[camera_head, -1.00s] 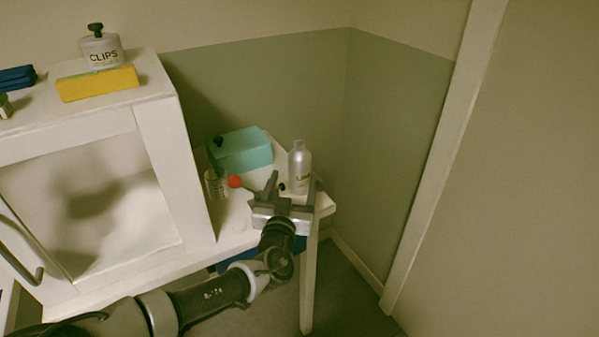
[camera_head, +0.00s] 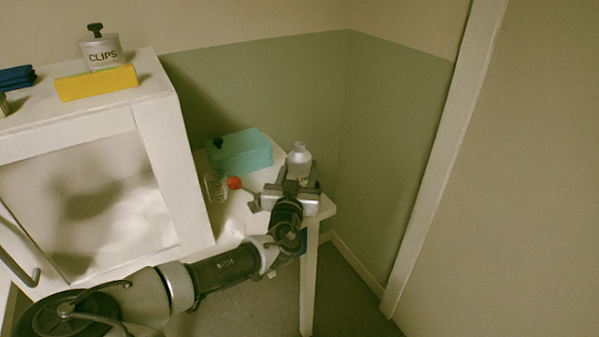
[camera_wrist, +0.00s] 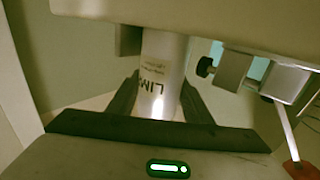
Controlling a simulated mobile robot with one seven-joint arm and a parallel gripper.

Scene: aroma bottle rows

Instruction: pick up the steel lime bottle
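The steel lime bottle (camera_head: 299,158) stands upright near the right end of the low white table, its lower part hidden behind my gripper (camera_head: 298,174) in the head view. In the wrist view the pale metallic bottle (camera_wrist: 162,68) shows a label reading "LIM", with the rest cut off. My gripper (camera_wrist: 161,88) has one dark finger on each side of the bottle. The fingers look open around it, close to its sides; I see no clear grip. The bottle's top is hidden in the wrist view.
A white cabinet (camera_head: 165,170) rises farther left, with a yellow block (camera_head: 97,83) and a CLIPS bottle (camera_head: 102,50) on top. The green wall is behind.

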